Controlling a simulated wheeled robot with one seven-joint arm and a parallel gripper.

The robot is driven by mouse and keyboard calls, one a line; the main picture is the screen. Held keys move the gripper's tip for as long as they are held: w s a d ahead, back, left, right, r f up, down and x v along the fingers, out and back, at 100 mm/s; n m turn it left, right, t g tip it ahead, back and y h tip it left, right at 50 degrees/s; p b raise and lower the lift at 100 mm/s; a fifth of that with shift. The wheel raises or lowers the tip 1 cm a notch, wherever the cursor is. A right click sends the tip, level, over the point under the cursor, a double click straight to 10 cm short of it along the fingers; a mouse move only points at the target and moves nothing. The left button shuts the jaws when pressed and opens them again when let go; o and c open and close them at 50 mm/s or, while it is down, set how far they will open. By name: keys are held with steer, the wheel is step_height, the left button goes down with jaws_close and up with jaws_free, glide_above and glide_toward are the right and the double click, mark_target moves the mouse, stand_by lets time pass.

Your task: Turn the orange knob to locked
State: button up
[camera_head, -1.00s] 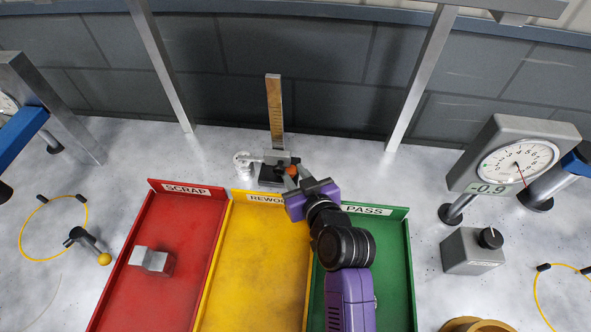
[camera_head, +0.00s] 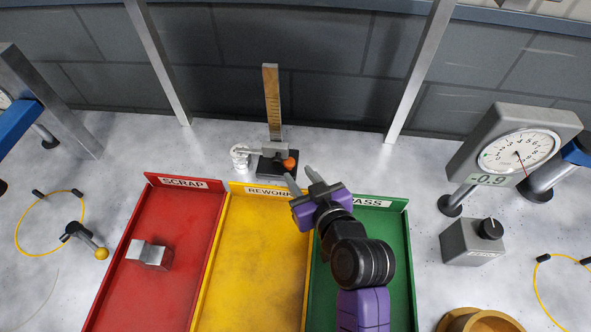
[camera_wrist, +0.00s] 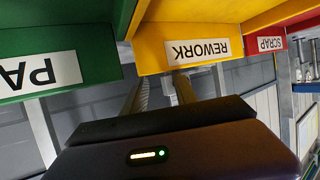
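The orange knob (camera_head: 289,163) sits on the dark base of a height gauge (camera_head: 272,105) at the back middle, behind the yellow bin. My gripper (camera_head: 299,178) is just in front of and to the right of the knob in the head view, its two fingers spread apart with nothing seen between them. The fingers appear clear of the knob. In the wrist view the fingers (camera_wrist: 160,93) point toward the bins' label edges, and the knob does not show there. The knob's lock marking is too small to read.
Red scrap (camera_head: 128,283), yellow rework (camera_head: 235,285) and green pass (camera_head: 397,260) bins stand in front. A metal block (camera_head: 149,255) lies in the red bin. A dial gauge (camera_head: 517,149) and a grey knob box (camera_head: 471,243) are at right. A white part (camera_head: 239,156) sits beside the gauge.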

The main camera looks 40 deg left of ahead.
steer(key=shift+v, duration=1.35)
